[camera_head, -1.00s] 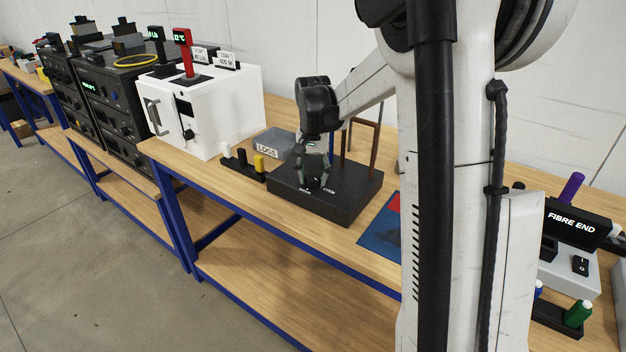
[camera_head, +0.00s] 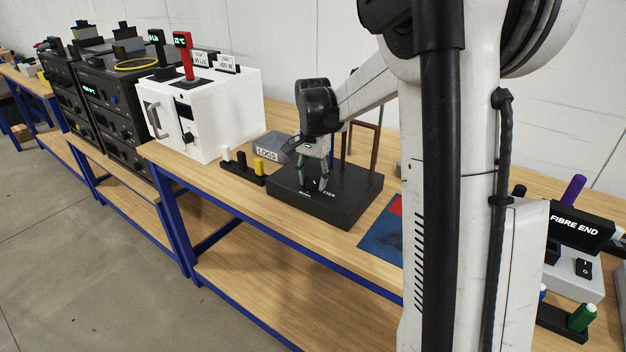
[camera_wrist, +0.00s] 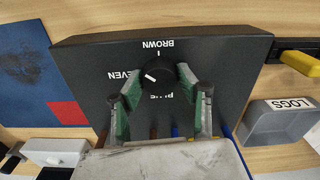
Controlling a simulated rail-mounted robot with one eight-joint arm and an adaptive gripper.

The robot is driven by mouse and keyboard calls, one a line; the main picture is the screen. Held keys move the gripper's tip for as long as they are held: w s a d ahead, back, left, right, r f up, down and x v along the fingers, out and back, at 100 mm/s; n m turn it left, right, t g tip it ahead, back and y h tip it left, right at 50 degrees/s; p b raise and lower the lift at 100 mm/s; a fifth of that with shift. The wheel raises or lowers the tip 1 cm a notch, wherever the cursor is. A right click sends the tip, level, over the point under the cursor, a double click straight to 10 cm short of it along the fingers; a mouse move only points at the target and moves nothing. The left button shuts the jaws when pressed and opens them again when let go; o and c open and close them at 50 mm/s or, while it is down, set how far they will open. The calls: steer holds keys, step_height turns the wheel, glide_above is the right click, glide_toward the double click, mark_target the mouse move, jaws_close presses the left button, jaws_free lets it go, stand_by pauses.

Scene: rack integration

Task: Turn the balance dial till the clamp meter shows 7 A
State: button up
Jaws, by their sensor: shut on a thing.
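The black box with the balance dial (camera_head: 345,205) stands on the bench in the head view. In the wrist view the round black dial (camera_wrist: 157,74) shows between labels BROWN, EVEN and partly covered BLUE. Its white mark points toward EVEN. My gripper (camera_head: 316,186) reaches down onto the box top; in the wrist view its green-padded fingers (camera_wrist: 150,87) are on either side of the dial, shut on it.
A grey LOGS bin (camera_head: 268,148) and a black holder with white and yellow pegs (camera_head: 243,168) stand left of the box. A brown frame (camera_head: 375,145) rises behind it. A blue and red mat (camera_head: 383,235) lies to the right. A white cabinet (camera_head: 225,105) stands farther left.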

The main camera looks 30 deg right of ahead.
mark_target(313, 180)
steer(key=o, duration=1.1)
steer(key=shift+o, duration=0.2)
step_height(313, 180, up, 12)
steer(key=shift+a, duration=0.1)
